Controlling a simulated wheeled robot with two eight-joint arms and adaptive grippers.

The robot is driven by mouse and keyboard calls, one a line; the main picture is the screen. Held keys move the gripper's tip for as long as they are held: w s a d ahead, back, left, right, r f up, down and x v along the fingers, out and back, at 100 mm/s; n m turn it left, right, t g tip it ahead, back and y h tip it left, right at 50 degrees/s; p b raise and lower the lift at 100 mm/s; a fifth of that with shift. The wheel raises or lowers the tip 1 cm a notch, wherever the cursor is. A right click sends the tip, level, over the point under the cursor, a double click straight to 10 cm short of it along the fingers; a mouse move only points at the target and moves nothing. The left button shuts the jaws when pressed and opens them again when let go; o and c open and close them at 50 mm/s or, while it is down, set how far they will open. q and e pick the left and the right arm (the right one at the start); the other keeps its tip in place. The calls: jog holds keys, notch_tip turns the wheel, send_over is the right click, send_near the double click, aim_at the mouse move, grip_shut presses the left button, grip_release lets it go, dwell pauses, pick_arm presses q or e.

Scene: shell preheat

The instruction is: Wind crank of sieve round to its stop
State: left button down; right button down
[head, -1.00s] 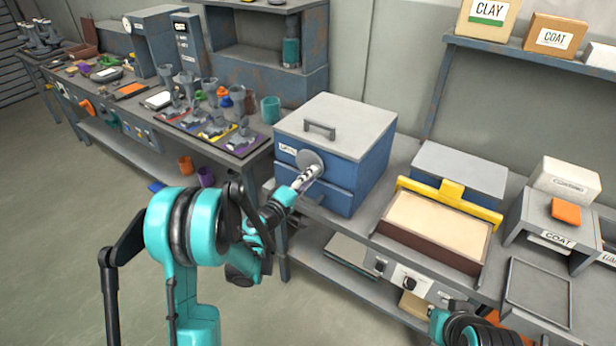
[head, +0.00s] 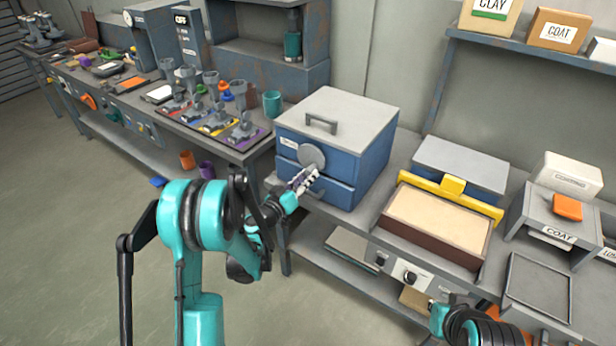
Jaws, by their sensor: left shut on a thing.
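The sieve looks to be the blue box (head: 370,150) with a grey lid and a handle on top, on the bench at centre. A round grey crank disc (head: 311,156) sits on its front face. My left gripper (head: 306,178) is at the lower edge of this disc, shut on the crank. The crank's grip is mostly hidden by the fingers. My right arm (head: 470,325) shows at the bottom right edge; its gripper is out of view.
A sand-coloured tray with a brown wall (head: 425,235) and a yellow bar (head: 453,187) stands right of the box. Further right are a small grey stand (head: 575,200) and an empty tray (head: 540,290). Coloured mats with several grey tools lie on the left bench.

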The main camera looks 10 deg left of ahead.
aim_at(300, 151)
pick_arm(q)
jog(key=shift+w+a+f+m, duration=0.15)
jog(key=shift+a+m, duration=0.2)
jog(key=shift+m, duration=1)
jog(key=shift+w+a+f+m, duration=0.1)
jog(key=shift+a+m, duration=0.2)
jog(key=shift+m, duration=1)
jog(key=shift+w+a+f+m, duration=0.15)
jog(key=shift+a+m, duration=0.2)
jog(key=shift+m, duration=1)
jog(key=c, duration=1.2)
grip_release()
jog(key=shift+a, duration=0.1)
notch_tip(300, 151, up, 10)
